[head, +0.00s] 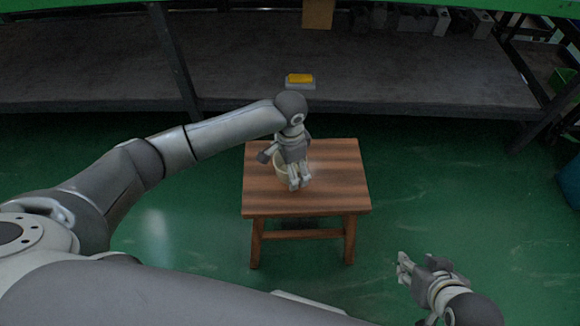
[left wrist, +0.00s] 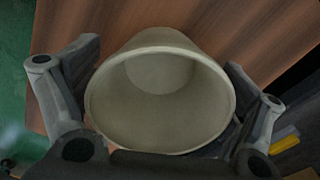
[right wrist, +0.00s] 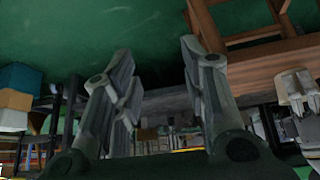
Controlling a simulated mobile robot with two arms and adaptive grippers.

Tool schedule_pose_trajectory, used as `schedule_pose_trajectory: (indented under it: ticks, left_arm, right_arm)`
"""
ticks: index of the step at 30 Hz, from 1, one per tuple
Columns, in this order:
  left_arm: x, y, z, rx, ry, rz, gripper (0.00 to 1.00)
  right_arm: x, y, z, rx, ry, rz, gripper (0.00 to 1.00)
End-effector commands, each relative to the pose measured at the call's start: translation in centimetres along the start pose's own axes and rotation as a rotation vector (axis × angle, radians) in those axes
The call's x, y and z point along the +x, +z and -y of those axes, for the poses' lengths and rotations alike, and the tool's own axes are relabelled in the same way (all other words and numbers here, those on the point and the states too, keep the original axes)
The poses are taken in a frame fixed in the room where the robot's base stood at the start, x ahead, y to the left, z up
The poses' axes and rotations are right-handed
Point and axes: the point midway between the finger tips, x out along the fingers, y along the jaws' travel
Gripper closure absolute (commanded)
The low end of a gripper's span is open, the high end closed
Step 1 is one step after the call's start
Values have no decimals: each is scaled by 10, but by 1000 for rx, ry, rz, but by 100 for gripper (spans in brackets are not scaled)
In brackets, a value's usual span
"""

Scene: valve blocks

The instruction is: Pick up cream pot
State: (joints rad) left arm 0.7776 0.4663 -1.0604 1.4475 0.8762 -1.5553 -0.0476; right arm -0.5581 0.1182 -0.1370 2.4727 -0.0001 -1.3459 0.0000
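The cream pot (head: 281,176) stands on the brown wooden stool (head: 340,185), partly hidden behind my left gripper (head: 299,182). In the left wrist view the pot (left wrist: 160,95) shows its wide round mouth toward the camera and looks empty. My left gripper's fingers (left wrist: 165,75) are spread, one on each side of the pot. I cannot tell whether they touch its wall. My right gripper (head: 404,268) is low at the right, away from the stool. In the right wrist view its fingers (right wrist: 160,70) are apart with nothing between them.
A dark grey bench (head: 240,60) runs behind the stool, with a yellow-topped block (head: 300,80) near its front edge. Several small grey objects stand at the bench's back right. The green floor (head: 420,190) around the stool is mostly clear.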

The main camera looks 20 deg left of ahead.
Motion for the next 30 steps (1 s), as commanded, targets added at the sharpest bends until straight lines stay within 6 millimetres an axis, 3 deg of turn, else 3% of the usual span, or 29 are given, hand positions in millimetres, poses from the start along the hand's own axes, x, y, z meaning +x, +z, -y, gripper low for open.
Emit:
schedule_pose_trajectory:
  ticks: [1,9,25,30]
  left_arm:
    - [0,0,0,0,0,0,18]
    - [0,0,0,0,0,0,52]
    - [-2,0,0,0,0,0,54]
    - [-9,0,0,0,0,0,54]
  right_arm:
    - [0,0,0,0,0,0,60]
    - [0,0,0,0,0,0,60]
    - [-1,2,0,0,1,11,60]
    - [-6,21,-2,3,3,95,60]
